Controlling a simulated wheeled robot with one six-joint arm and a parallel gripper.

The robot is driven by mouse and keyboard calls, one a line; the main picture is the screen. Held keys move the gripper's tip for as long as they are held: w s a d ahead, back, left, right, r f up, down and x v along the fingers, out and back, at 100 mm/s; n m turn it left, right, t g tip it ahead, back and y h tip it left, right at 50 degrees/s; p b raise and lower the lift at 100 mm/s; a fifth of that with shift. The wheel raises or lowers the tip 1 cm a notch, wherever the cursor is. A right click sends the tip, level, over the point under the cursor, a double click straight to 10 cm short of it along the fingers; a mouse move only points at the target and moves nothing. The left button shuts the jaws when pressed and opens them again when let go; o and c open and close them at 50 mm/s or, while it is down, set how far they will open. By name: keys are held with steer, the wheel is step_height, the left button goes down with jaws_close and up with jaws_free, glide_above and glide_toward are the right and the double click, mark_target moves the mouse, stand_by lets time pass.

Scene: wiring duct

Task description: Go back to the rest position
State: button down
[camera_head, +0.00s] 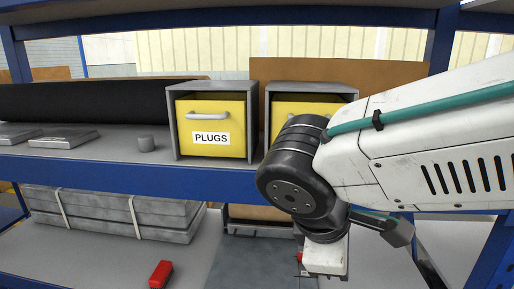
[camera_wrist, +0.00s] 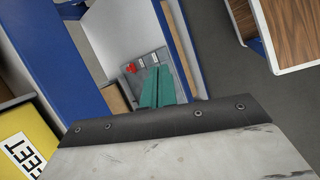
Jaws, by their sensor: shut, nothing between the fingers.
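My gripper (camera_wrist: 157,87) shows in the wrist view as two teal fingers, closed together and empty. It hangs in front of the shelf, with a grey panel bearing a small red part (camera_wrist: 131,68) beyond the fingertips. In the head view my white arm reaches in from the right and bends down at a dark joint in front of the right-hand drawer. The fingers cannot be made out in that view.
A yellow PLUGS drawer (camera_head: 219,127) stands shut on the blue-edged shelf (camera_head: 95,172). A second yellow drawer (camera_head: 296,106) is partly behind my arm. Below lie grey strapped lengths (camera_head: 100,213) and a red block (camera_head: 160,273). A wood-topped table (camera_wrist: 292,30) shows at upper right.

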steer(key=s+d+f+m+g+y, duration=0.1)
steer(key=s+d+m+y, duration=0.3)
steer(key=d+m, duration=1)
steer(key=s, duration=0.3)
steer(key=shift+f+g+y, duration=0.15)
steer(key=shift+g+y, duration=0.15)
steer(key=shift+g, duration=0.1)
steer(key=shift+s, duration=0.1)
